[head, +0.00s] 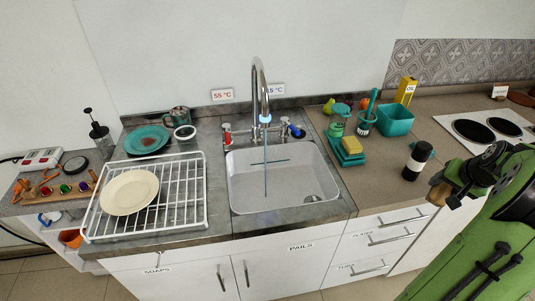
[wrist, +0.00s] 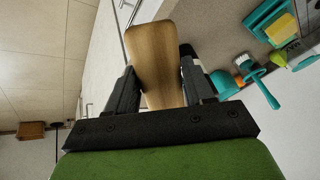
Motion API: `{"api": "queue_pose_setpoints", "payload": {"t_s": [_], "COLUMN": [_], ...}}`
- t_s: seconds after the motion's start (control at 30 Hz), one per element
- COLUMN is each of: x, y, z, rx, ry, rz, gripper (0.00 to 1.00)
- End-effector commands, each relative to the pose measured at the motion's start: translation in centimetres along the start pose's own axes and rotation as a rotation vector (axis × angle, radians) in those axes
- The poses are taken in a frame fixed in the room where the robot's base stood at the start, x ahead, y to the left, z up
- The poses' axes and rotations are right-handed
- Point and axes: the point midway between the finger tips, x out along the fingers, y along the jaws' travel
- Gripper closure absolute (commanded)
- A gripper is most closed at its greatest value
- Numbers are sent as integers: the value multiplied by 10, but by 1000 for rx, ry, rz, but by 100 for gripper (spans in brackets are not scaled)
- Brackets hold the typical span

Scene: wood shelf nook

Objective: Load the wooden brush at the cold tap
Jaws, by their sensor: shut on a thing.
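My gripper (head: 446,194) is at the right of the head view, over the counter's front edge and well to the right of the sink. It is shut on the wooden brush (wrist: 156,60), whose flat pale-brown wood stands between both fingers in the wrist view. Its bristles cannot be made out. In the head view only a small brown part of the brush (head: 436,193) shows. The tall chrome tap (head: 255,75) stands behind the sink (head: 285,202), with a red handle (head: 227,136) at left and a blue handle (head: 297,131) at right. A thin bluish stream (head: 265,165) drops from its spout.
A black-and-white bottle (head: 416,160) stands near the counter edge by my gripper. A yellow sponge (head: 351,145), a teal tub (head: 394,119) and a teal brush in a cup (head: 368,110) stand right of the sink. A dish rack (head: 185,205) is at left.

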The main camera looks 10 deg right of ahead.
Motion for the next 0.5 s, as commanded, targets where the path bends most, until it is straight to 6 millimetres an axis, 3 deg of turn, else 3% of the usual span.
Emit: {"api": "queue_pose_setpoints", "payload": {"t_s": [0.5], "x": [-50], "y": [33], "z": [-8], "rx": [2], "ry": [1], "rz": [2], "gripper": [72]}}
